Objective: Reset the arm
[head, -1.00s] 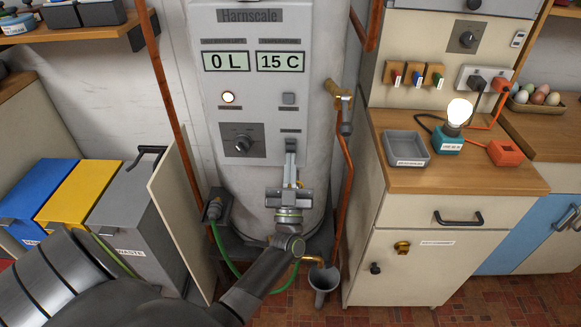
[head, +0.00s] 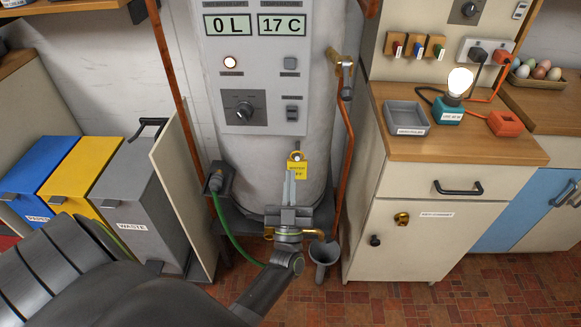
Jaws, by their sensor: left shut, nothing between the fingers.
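My left gripper (head: 289,188) is in front of the lower part of the white boiler tank (head: 318,150). Its fingers point up, are shut together and hold nothing. It is below the boiler's grey control panel (head: 262,80), which has a round knob and a small switch (head: 292,113) at lower right. The displays (head: 254,25) read 0 L and 17 C, and a round lamp on the panel glows. My right gripper is not in view.
Blue, yellow and grey bins (head: 140,190) stand at left beside a pale partition. A copper pipe (head: 345,150) and a grey funnel (head: 324,255) are close right of my gripper. The right cabinet carries a grey tray (head: 406,117) and a lit bulb (head: 459,82). Floor at lower right is clear.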

